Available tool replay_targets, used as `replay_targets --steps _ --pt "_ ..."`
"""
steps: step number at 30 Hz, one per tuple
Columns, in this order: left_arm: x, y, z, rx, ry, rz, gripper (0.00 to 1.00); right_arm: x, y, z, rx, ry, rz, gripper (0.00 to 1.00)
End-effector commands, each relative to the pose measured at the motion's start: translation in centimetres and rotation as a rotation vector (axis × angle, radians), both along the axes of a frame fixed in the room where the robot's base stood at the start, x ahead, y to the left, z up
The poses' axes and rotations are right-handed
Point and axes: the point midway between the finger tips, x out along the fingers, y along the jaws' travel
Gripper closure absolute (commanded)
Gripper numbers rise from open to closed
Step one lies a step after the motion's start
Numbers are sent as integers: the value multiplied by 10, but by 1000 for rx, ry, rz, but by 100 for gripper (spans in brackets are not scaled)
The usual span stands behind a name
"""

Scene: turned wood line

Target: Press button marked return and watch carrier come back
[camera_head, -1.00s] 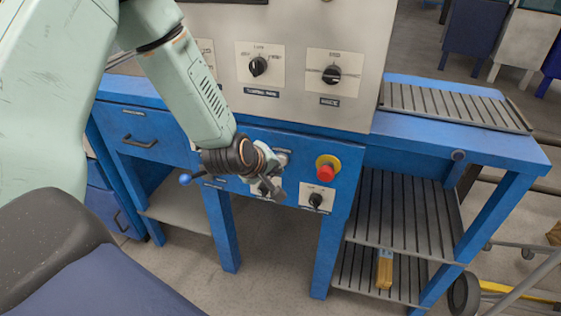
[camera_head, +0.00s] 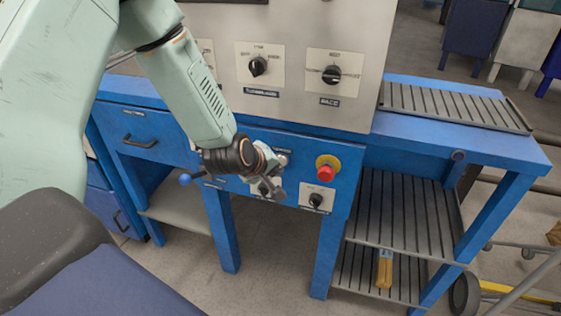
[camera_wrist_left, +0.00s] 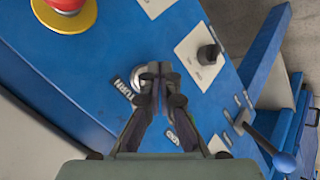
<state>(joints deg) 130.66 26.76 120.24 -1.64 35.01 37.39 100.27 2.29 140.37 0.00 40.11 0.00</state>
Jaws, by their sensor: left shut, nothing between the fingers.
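My left gripper (camera_head: 270,182) is shut and empty in front of the blue front panel of the machine (camera_head: 340,175). In the left wrist view its closed fingertips (camera_wrist_left: 155,72) overlap a round metal button (camera_wrist_left: 137,78), so part of the button is hidden. I cannot tell whether they touch. A dark label (camera_wrist_left: 124,91) beside it shows the letters "TURN", the rest being covered. In the head view the button (camera_head: 283,158) shows just past the gripper. No carrier can be made out. My right gripper is not in view.
A red stop button (camera_head: 325,172) on a yellow base and a black knob (camera_head: 316,200) sit right of the gripper. A lever with a blue ball (camera_head: 185,179) sticks out at the left. A slatted shelf (camera_head: 400,215) lies below right, with a wooden piece (camera_head: 384,270) lower down.

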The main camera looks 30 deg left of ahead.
Motion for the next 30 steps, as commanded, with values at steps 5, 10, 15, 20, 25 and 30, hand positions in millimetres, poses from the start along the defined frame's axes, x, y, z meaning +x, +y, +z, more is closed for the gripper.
replay_targets --steps 5,10,15,20,25,30 --pt "6 1 0 1 0 -1 100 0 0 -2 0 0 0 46" --pt "7 2 0 0 0 0 100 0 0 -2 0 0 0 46" --pt "7 2 0 0 0 0 100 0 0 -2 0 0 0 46" --pt "8 2 0 0 0 0 100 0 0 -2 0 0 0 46" --pt "10 2 0 0 0 0 100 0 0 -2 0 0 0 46" --pt "11 3 0 0 0 0 100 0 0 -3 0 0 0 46"
